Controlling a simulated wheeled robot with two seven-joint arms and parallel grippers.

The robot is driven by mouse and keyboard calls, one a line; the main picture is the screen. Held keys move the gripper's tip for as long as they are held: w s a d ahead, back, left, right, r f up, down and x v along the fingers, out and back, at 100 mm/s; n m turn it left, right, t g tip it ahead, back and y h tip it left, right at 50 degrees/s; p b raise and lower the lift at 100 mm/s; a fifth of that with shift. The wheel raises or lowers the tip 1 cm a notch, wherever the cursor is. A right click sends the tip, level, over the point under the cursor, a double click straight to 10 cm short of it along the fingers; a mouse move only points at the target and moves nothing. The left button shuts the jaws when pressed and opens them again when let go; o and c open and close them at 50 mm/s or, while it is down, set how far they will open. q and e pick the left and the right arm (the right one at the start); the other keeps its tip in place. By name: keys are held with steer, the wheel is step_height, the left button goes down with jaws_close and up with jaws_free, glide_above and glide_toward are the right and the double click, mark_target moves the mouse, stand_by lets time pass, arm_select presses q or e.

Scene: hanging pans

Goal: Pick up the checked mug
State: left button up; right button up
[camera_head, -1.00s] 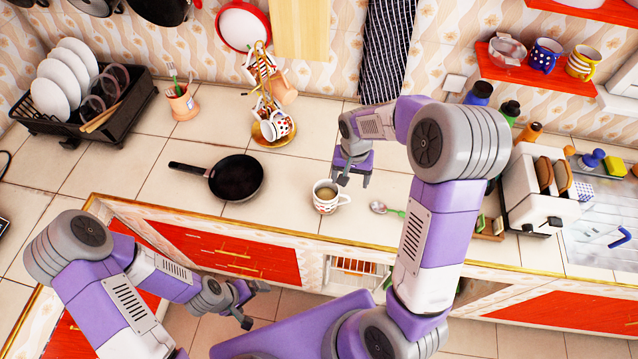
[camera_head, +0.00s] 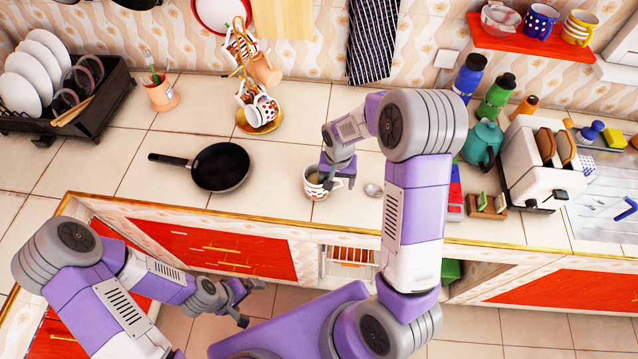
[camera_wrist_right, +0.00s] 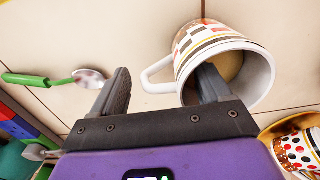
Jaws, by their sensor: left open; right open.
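The checked mug (camera_head: 312,191) stands on the counter near its front edge, partly hidden by my right gripper. In the right wrist view the mug (camera_wrist_right: 215,43) has checks, stripes, a white handle and brownish contents. My right gripper (camera_head: 338,184) is open at the mug's right side. In the wrist view one finger reaches inside the rim, the other is outside beyond the handle, and part of the wall and the handle lie between them. My left gripper (camera_head: 246,306) is open and empty, low in front of the cabinets.
A black pan (camera_head: 220,167) lies left of the mug. A mug tree (camera_head: 242,75) with several mugs stands behind. A spoon (camera_wrist_right: 88,78) lies to the mug's right in the head view. A teal teapot (camera_head: 482,143) and a toaster (camera_head: 540,165) stand further right.

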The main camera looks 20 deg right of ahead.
steer(key=shift+f, duration=0.9)
steer(key=shift+c, duration=0.2)
steer(key=shift+r, duration=0.1)
jaws_close()
